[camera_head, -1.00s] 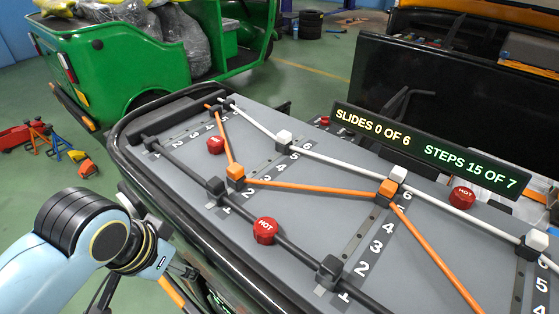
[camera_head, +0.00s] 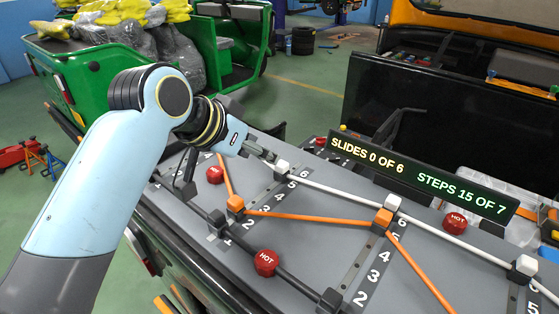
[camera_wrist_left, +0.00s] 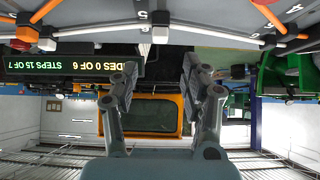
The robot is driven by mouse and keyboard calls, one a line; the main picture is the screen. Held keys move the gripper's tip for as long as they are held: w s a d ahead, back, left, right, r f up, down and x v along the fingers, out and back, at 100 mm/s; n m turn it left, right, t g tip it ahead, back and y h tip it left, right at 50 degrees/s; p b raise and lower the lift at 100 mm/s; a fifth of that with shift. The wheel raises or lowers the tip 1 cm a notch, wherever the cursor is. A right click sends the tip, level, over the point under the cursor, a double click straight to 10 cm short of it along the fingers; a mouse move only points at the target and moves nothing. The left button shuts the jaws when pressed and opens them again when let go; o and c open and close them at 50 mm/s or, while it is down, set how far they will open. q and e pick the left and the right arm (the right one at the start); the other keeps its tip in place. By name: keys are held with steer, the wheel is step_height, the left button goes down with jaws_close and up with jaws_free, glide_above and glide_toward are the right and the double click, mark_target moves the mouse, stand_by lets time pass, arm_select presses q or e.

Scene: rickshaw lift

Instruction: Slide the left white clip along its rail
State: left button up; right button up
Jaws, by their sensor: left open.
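The left white clip (camera_head: 282,167) sits on the white rod near the number 6 on the grey panel. More white clips stand at the middle (camera_head: 393,203) and at the right (camera_head: 525,266). My left gripper (camera_head: 264,154) has come in over the panel's far left part, with its tip close to the left white clip. In the left wrist view, my gripper (camera_wrist_left: 160,72) is open and empty, its two fingers spread. A white clip (camera_wrist_left: 160,34) shows there beyond the gap between the fingertips, apart from them. My right gripper is not in view.
Orange clips (camera_head: 235,204) and an orange rod cross the panel, with black clips (camera_head: 217,218) along the near side. Red HOT knobs (camera_head: 266,262) stand between them. A sign (camera_head: 421,175) reads SLIDES 0 OF 6, STEPS 15 OF 7.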

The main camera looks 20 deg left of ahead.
mark_target(281, 164)
arm_select(q)
steer(key=x, duration=0.9)
steer(key=shift+f, duration=0.15)
jaws_close()
